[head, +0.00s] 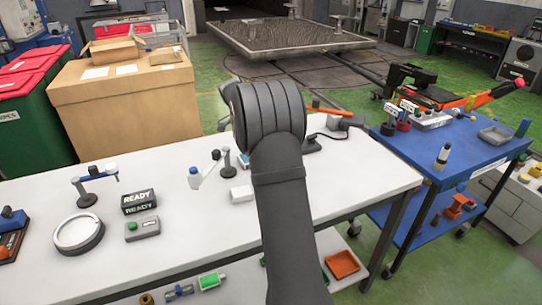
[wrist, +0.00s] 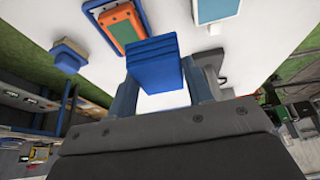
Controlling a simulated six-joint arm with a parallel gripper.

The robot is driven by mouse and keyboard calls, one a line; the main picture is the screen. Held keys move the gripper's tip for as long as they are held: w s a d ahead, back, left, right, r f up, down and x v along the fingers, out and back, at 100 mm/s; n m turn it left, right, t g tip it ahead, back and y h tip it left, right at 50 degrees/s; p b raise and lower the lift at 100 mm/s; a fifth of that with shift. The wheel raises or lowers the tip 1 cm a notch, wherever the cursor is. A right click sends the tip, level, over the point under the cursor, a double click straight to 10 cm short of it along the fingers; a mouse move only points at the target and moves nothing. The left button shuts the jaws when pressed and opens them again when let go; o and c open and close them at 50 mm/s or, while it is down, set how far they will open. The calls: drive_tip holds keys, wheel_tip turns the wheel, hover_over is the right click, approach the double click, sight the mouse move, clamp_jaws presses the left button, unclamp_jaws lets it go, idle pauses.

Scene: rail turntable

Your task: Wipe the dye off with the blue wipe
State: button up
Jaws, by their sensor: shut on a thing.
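In the wrist view, my gripper (wrist: 163,88) is shut on the blue wipe (wrist: 153,60), a folded blue block held between its two grey fingers. The wipe is over or close to the white worktop; I cannot tell whether it touches it. In the head view my own arm covers the gripper and the wipe. I cannot make out any dye mark in either view.
The white bench (head: 190,236) holds a ring magnifier (head: 78,233), a READY sign (head: 138,201) and a dropper bottle (head: 195,178). A blue cart (head: 440,160) stands right.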

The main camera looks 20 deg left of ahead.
drive_tip(key=shift+n, duration=0.3)
drive_tip(key=w+a+f, duration=0.1)
drive_tip(key=w+a, duration=0.1)
drive_tip(key=w+a+f, duration=0.1)
drive_tip(key=w+a, duration=0.1)
drive_tip(key=a, duration=0.1)
drive_tip(key=w+a+f, duration=0.1)
drive_tip(key=w+a, duration=0.1)
drive_tip(key=shift+w+a, duration=0.25)
drive_tip(key=shift+w, duration=0.1)
drive_tip(key=shift+f, duration=0.15)
drive_tip(key=shift+f, duration=2.3)
drive_tip(key=shift+f, duration=0.65)
wheel_tip(320, 180, up, 7)
idle(0.6)
